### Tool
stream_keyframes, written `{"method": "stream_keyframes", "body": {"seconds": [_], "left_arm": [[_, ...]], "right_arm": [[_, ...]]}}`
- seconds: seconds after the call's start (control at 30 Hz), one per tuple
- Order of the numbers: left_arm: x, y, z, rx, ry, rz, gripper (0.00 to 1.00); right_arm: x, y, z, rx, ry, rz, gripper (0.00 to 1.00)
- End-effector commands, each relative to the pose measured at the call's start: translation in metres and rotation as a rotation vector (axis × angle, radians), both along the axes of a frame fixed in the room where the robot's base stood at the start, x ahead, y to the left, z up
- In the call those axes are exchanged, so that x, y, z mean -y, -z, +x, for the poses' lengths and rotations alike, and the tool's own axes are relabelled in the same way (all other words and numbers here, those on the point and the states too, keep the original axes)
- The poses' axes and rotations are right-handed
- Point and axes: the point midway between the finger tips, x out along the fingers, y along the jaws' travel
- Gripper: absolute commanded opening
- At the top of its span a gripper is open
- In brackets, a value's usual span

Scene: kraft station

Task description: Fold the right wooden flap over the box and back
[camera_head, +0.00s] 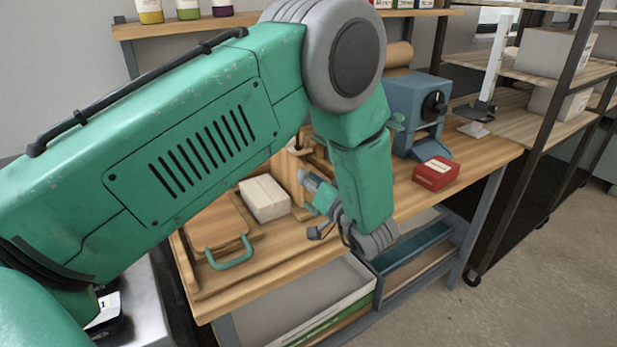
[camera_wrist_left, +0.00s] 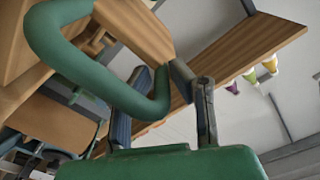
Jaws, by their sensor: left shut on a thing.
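The right wooden flap (camera_head: 286,176) stands raised beside the box, partly hidden behind my left arm. My left gripper (camera_head: 316,192) is at its right side. In the left wrist view, a green loop handle (camera_wrist_left: 62,48) fills the upper left, and my left gripper (camera_wrist_left: 165,92) is shut on its near bar. The flap's handle is not clear in the head view. The pale box (camera_head: 264,199) sits on the wooden station left of the raised flap. The left wooden flap (camera_head: 215,223) lies flat with its green handle (camera_head: 232,255) towards the front. My right gripper is out of view.
A blue machine (camera_head: 415,105) and a red box (camera_head: 436,173) stand on the bench to the right. A shelf (camera_head: 180,27) with jars runs behind. Open bins (camera_head: 310,290) sit below the bench front. A dark-framed rack stands at the far right.

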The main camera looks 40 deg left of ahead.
Motion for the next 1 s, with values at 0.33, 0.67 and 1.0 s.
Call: {"method": "stream_keyframes", "body": {"seconds": [0.33, 0.67, 1.0], "left_arm": [[0.001, 0.004, 0.022, -0.235, -0.018, 0.098, 0.0], [0.006, 0.007, 0.034, -0.254, -0.018, 0.108, 0.0], [0.008, 0.006, 0.038, -0.251, -0.017, 0.11, 0.0]], "right_arm": [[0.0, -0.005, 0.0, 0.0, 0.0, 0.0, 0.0], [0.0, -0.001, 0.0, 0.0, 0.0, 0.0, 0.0], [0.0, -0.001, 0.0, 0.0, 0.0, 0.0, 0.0]]}}
